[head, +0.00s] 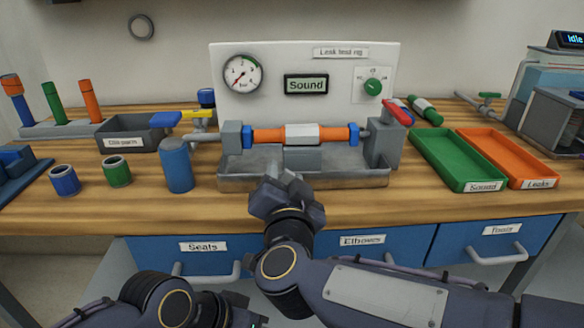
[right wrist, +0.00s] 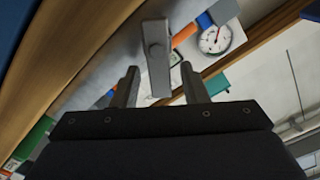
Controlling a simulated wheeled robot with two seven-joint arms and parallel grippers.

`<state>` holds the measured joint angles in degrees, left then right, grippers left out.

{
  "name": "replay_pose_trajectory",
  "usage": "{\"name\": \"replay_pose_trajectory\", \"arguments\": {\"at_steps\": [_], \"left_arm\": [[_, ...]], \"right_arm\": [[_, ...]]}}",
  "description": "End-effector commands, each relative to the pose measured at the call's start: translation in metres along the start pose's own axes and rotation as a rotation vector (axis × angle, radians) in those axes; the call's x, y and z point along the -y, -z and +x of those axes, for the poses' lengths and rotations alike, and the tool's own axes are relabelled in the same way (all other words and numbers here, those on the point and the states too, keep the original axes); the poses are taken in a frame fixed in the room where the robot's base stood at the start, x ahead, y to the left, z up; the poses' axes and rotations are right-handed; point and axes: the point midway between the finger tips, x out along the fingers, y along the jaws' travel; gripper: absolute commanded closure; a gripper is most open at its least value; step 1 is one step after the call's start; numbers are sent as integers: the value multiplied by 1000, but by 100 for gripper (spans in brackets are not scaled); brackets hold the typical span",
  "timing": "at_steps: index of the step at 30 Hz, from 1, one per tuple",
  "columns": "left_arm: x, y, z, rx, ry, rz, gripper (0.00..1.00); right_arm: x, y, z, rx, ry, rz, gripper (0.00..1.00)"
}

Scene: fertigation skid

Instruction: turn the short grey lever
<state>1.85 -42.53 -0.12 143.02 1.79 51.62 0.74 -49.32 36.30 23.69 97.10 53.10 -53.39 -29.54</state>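The short grey lever (right wrist: 157,60) shows in the right wrist view as a narrow grey bar with a rounded end. It lies between and beyond the two fingertips of my right gripper (right wrist: 159,74). The fingers are apart, with a gap on each side of the lever. In the head view my right gripper (head: 285,194) is at the front edge of the metal tray (head: 345,180), below the test fixture, and hides most of the lever. My left arm shows at the bottom left of the head view; its fingers cannot be made out.
A pipe with a white middle (head: 302,134) sits clamped above the tray. A blue cylinder (head: 177,165) stands to its left. A green tray (head: 455,160) and an orange tray (head: 510,155) lie to the right. A panel with a gauge (head: 243,75) stands behind.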

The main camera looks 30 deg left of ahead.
Motion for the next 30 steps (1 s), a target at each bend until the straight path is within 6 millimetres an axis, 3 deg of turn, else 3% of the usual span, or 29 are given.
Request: {"name": "replay_pose_trajectory", "arguments": {"at_steps": [10, 19, 30], "left_arm": [[0, 0, 0, 0, 0, 0, 62], [0, 0, 0, 0, 0, 0, 62], [2, -2, 4, 0, 0, 0, 62]], "right_arm": [[1, -1, -1, -1, 0, 0, 61], [1, -1, -1, -1, 0, 0, 100], [-2, -2, -1, -1, 0, 50, 100]]}}
